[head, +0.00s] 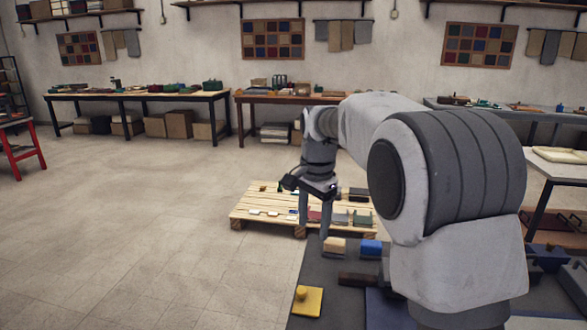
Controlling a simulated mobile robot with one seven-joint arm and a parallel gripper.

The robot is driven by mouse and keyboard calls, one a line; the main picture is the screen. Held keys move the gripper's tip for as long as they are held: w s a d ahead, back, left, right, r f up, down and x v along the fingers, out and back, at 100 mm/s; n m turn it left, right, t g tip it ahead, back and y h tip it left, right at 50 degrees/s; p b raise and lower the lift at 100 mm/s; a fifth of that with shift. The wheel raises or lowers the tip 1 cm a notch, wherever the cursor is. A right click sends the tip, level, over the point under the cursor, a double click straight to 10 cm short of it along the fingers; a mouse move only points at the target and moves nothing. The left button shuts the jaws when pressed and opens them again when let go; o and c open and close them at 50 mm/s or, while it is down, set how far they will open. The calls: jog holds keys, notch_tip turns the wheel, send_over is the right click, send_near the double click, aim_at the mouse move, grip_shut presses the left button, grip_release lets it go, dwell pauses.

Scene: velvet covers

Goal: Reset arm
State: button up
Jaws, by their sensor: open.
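My gripper (315,215) hangs from my arm near the middle of the head view, fingers pointing down. My arm's large grey and white links fill the right middle of the view and hide part of the place behind.
A dark surface (318,277) at the lower right bears a yellow block (307,300), a blue block (371,248) and a tan block (334,246). Small items lie on the pallet. Workbenches (135,95) line the back wall. The floor (130,220) at left is clear.

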jog(key=s+d+r+n+t+p, duration=0.1)
jog(key=s+d+r+n, duration=0.1)
jog(key=s+d+r, duration=0.35)
jog(key=s+d+r+n+t+p, duration=0.1)
jog(key=s+d+n+p, duration=0.1)
jog(key=s, duration=1)
jog(key=s+d+r+n+t+p, duration=0.1)
jog(key=s+n, duration=0.4)
jog(key=s, duration=0.7)
jog(key=shift+s+d+n+t+p, duration=0.3)
jog(key=shift+d+t+p, duration=0.15)
jog(key=shift+t, duration=0.35)
